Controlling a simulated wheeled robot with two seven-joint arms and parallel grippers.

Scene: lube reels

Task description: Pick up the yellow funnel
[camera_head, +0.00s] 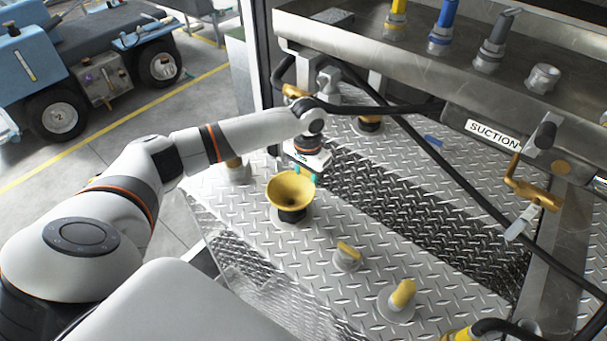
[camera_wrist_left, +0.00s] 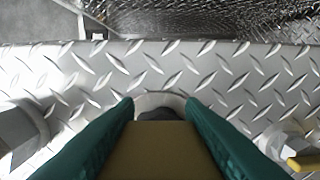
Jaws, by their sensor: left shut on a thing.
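The yellow funnel (camera_head: 291,188) is upright, its wide mouth facing up, over a dark fitting with a round metal base on the diamond-plate deck. My left gripper (camera_head: 300,176) is at the funnel's far side, shut on it. In the left wrist view the funnel (camera_wrist_left: 160,152) is a yellow-brown surface between the two green fingers, and the left gripper (camera_wrist_left: 160,140) closes on it from both sides. A dark fitting on a pale round base shows just beyond the funnel there. Whether the funnel touches the fitting is hard to tell. My right gripper is out of view.
A steel shelf with coloured nozzles stands behind, with a SUCTION label (camera_head: 493,134). A blue vehicle (camera_head: 90,70) is at the far left.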

